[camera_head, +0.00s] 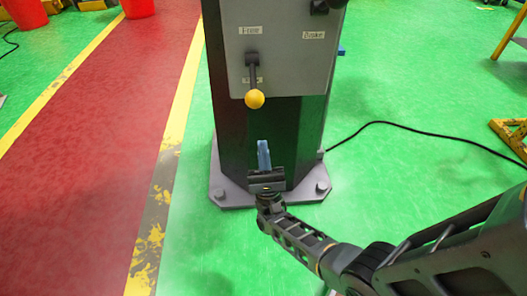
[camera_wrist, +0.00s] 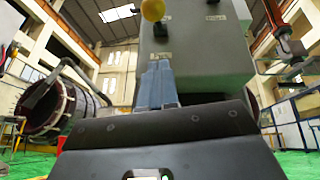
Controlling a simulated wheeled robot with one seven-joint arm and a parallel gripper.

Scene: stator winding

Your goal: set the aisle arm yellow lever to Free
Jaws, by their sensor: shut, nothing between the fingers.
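The yellow-knobbed lever (camera_head: 254,98) is on the front of a grey control box (camera_head: 285,60). It hangs down from its pivot, knob lowest. A label reading "Free" (camera_head: 250,30) is above the pivot, and another label (camera_head: 253,80) is partly hidden behind the lever. In the wrist view the yellow knob (camera_wrist: 153,10) is at the top edge, above my gripper. My gripper (camera_head: 263,145) is below the lever, in front of the dark post, with its blue fingers pointing up. The fingers (camera_wrist: 158,68) are shut together and empty, apart from the knob.
The dark post (camera_head: 268,135) stands on a bolted base plate (camera_head: 230,195). A second label (camera_head: 313,35) and a dark control (camera_head: 325,5) are at the box's right. A black cable (camera_head: 420,130) crosses the green floor. Red buckets (camera_head: 138,8) stand at upper left.

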